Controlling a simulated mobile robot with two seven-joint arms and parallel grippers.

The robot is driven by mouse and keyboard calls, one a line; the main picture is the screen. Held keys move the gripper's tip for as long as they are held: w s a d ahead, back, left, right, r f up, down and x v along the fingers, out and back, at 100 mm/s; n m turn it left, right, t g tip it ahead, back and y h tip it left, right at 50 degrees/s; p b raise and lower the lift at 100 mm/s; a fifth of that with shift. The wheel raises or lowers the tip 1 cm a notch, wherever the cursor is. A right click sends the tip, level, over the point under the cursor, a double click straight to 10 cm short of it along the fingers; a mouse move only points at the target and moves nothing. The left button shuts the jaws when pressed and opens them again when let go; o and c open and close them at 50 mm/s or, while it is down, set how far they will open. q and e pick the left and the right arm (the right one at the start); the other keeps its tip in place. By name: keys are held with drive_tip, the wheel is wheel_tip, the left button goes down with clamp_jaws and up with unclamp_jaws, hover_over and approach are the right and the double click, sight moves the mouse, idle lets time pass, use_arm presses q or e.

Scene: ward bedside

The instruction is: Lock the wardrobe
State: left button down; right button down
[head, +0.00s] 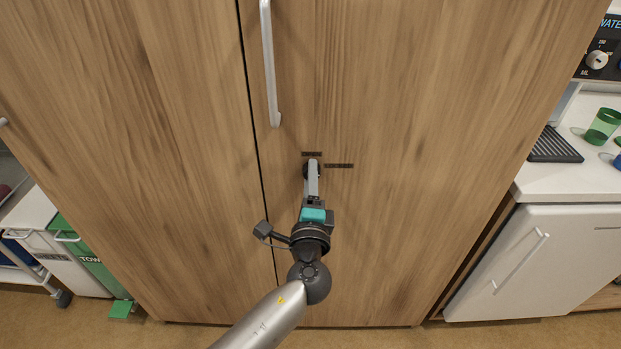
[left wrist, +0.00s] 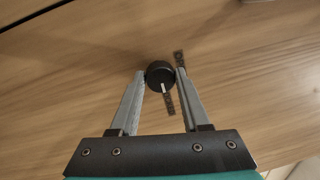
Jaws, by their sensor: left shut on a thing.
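The wardrobe (head: 400,90) is a wooden cupboard filling the middle of the head view. Its doors look shut along a dark seam. A round black lock knob (left wrist: 157,73) sits on the right door, mostly hidden by the gripper in the head view. My left gripper (head: 312,168) is shut on the knob, one finger on each side. The knob's pale mark (left wrist: 163,87) points at a dark label strip (left wrist: 169,103). This appears to be the strip right of the knob (head: 339,166), seemingly LOCKED. The OPEN label (head: 312,154) is above the knob. My right gripper is out of view.
A silver bar handle (head: 270,65) hangs above and left of the knob. A white counter with a green cup (head: 603,126) and a white fridge-like cabinet (head: 540,262) stand right. A white trolley and a green bin (head: 90,262) stand left.

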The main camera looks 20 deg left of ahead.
use_arm(q)
drive_tip(key=shift+c, duration=1.8)
unclamp_jaws()
drive_tip(key=b+v, duration=0.1)
drive_tip(key=v, duration=1.4)
